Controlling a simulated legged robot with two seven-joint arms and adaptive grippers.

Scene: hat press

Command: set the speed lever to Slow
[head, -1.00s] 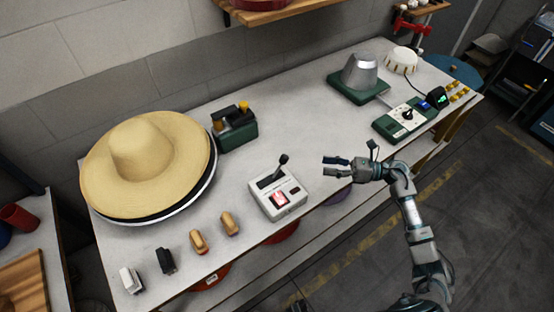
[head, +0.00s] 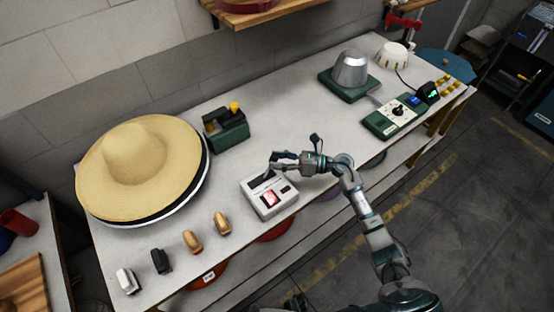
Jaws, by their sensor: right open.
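The white control box (head: 258,204) stands near the front edge of the workbench, with a lit red switch (head: 270,198) on its face. The dark lever slot (head: 257,181) shows at the back of its top. The lever itself is mostly hidden by my right gripper, so its setting cannot be read. My right gripper (head: 274,167) is open, with its fingers at the lever, over the back right of the box. I cannot tell whether the fingers touch the lever. My left gripper is out of view.
A straw hat (head: 140,165) lies on a round base to the left. A green box (head: 226,133) stands behind the control box. Several small blocks (head: 192,241) line the front left edge. A metal cone press (head: 350,70) and a green dial panel (head: 392,118) stand at the right.

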